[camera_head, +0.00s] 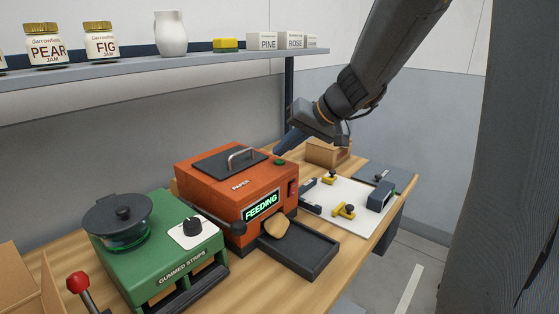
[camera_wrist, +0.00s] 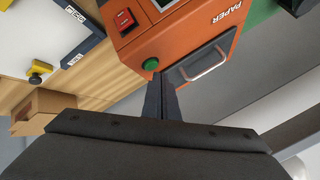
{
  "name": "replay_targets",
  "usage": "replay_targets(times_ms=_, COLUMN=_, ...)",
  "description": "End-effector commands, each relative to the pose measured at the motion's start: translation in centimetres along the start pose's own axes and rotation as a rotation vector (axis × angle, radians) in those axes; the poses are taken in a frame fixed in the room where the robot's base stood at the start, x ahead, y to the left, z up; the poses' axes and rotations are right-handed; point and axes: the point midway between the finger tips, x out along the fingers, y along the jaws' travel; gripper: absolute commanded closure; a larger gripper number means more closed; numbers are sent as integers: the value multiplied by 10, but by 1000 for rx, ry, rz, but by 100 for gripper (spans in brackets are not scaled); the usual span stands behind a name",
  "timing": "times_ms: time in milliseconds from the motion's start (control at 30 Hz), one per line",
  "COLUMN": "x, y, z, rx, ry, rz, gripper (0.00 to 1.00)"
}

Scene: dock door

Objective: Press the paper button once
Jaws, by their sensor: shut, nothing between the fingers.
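The orange paper machine (camera_head: 213,199) stands on the wooden bench, with "PAPER" on its top and a lit display (camera_head: 261,206) reading "FEEDING". Its green button (camera_head: 280,162) is on the top near the right edge; in the wrist view the button (camera_wrist: 151,64) shows just beyond my fingertips. My gripper (camera_head: 279,151) is shut and empty, angled down just above the button. In the wrist view my gripper (camera_wrist: 160,76) has its fingers together, their tips close beside the button. I cannot tell whether they touch it. A tan piece (camera_head: 275,228) lies at the machine's front opening.
A dark tray (camera_head: 318,262) sits in front of the machine. A green gummed strips machine (camera_head: 150,246) stands to its left. A white board (camera_head: 335,191) with yellow pieces and a cardboard box (camera_head: 327,154) lie to the right. A shelf (camera_head: 150,67) with jars runs above.

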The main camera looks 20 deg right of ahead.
Motion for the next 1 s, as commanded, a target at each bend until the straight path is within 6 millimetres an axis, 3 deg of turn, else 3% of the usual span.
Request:
replay_targets(times_ms=467, x=-5, y=-4, z=-3, rx=0, ry=0, rz=0, gripper=100)
replay_targets(times_ms=1000, x=-36, y=-27, z=-26, rx=-1, ry=1, rz=0, gripper=100)
